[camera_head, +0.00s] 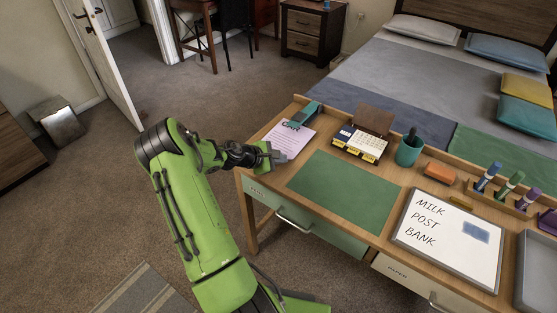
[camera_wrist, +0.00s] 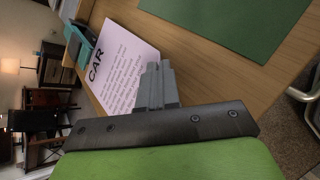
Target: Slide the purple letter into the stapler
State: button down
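The purple letter (camera_head: 283,142), a pale lilac sheet headed "CAR", lies flat at the desk's left end; it also shows in the wrist view (camera_wrist: 128,60). The teal and dark stapler (camera_head: 311,112) stands at the letter's far edge, and also shows in the wrist view (camera_wrist: 84,44). I cannot tell whether the sheet's edge is inside its jaw. My gripper (camera_head: 279,156) is at the letter's near side. In the wrist view its grey fingers (camera_wrist: 157,84) are together and overlap the sheet's edge. Whether they touch the paper is unclear.
A green blotter (camera_head: 345,190) lies right of the letter. A desk calendar (camera_head: 361,142), a teal cup (camera_head: 409,151), an orange block (camera_head: 440,173) and a whiteboard (camera_head: 449,238) stand or lie further right. The desk's left edge is close to the letter.

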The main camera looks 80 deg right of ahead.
jog(key=c, duration=1.3)
grip_release()
jog(key=p+v, duration=0.4)
jog(key=v, duration=1.1)
jog(key=shift+w+a+r, duration=0.2)
jog(key=shift+a, duration=0.1)
